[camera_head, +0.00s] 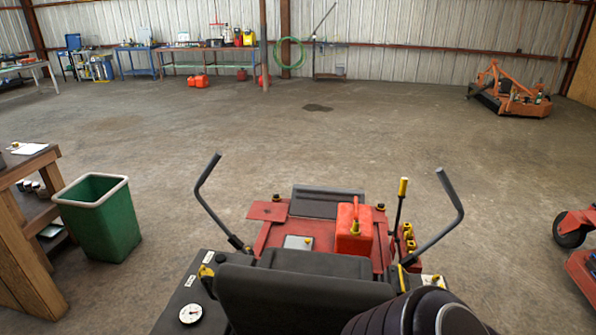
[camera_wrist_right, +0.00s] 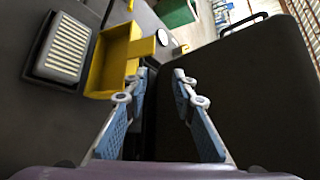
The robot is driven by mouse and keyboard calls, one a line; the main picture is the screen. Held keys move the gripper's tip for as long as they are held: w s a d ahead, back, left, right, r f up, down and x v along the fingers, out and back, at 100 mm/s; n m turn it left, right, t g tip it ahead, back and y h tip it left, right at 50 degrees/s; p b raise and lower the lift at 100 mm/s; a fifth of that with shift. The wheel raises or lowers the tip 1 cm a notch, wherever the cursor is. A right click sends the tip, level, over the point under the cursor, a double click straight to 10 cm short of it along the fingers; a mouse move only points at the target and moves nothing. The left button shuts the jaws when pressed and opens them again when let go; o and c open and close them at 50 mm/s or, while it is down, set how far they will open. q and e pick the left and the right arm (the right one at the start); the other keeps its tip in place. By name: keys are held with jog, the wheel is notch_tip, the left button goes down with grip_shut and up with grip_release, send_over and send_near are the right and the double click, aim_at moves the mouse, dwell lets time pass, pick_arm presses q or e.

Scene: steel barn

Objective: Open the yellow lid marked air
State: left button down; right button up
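In the right wrist view, the yellow lid (camera_wrist_right: 108,60) stands tilted up, its hollow inner side showing. It is beside a grey-rimmed housing with a pale pleated filter (camera_wrist_right: 65,48) exposed. I can read no "air" mark on it. My right gripper (camera_wrist_right: 158,85) is open, its blue-padded fingers apart with no object visible between them. Its left finger overlaps the lid's right edge; I cannot tell if they touch. In the head view only part of my right arm shows at the bottom, and I cannot make out this lid. My left gripper is not in view.
The black seat (camera_head: 300,290) of the red mower is close to the gripper's right side in the wrist view. Two bent levers rise ahead of it, around a red fuel can (camera_head: 354,230). A white gauge (camera_head: 190,313) sits left. A green bin (camera_head: 98,220) stands beside a wooden bench.

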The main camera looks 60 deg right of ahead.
jog(key=v, duration=0.9)
jog(key=shift+s, duration=0.25)
jog(key=shift+s+a+r, duration=0.1)
